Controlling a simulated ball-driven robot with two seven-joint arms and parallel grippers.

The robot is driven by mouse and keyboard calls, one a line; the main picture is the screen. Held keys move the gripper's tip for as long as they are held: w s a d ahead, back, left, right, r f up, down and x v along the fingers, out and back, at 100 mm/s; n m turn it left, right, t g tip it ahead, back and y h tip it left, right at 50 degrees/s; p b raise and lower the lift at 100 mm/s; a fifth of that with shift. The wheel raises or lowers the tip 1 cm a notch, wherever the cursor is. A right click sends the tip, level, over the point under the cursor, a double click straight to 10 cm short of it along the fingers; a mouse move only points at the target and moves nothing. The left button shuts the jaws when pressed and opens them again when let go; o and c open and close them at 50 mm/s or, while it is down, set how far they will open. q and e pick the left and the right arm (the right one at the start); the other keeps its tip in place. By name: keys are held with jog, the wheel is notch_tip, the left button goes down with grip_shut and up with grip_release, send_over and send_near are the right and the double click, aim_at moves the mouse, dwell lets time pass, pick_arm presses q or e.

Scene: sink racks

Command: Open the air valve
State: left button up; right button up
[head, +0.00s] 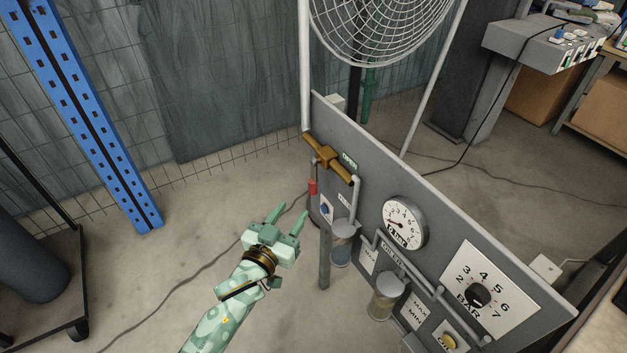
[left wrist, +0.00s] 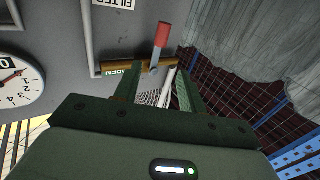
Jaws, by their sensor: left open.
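The air valve is a brass body (head: 327,157) on a brass pipe at the upper left of the grey panel, next to a green OPEN label (head: 350,161). Its lever has a red grip (head: 313,187) that hangs below the brass body in the head view. In the left wrist view the red grip (left wrist: 162,36) shows beyond the fingers, with the brass pipe (left wrist: 112,71) partly hidden by them. My left gripper (head: 290,215) is open and empty, in front of the panel, below and left of the red grip, apart from it. My right gripper is not in view.
The grey panel (head: 440,212) carries a round gauge (head: 404,223), glass filter bowls, pipes and a BAR dial (head: 497,298). A wire fan guard (head: 385,25) stands behind it. A blue post (head: 90,110) is at left.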

aim_at(311, 185)
pick_arm(q)
jog(key=b+x, duration=0.1)
jog(key=x, duration=0.2)
jog(key=b+x, duration=0.1)
jog(key=x, duration=0.2)
jog(key=f+b+x, duration=0.1)
jog(key=b+x, duration=0.1)
jog(key=x, duration=0.2)
jog(key=shift+w+d, duration=0.1)
jog(key=shift+w+d+r+b, duration=0.15)
jog(key=shift+w+b, duration=0.15)
jog(key=shift+w, duration=0.2)
jog(key=shift+w+d, duration=0.15)
jog(key=shift+w, duration=0.15)
jog(key=shift+w+d+r, duration=0.1)
jog(key=shift+w+r, duration=0.1)
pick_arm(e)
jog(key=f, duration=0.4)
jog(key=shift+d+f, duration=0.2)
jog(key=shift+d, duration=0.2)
pick_arm(q)
grip_shut()
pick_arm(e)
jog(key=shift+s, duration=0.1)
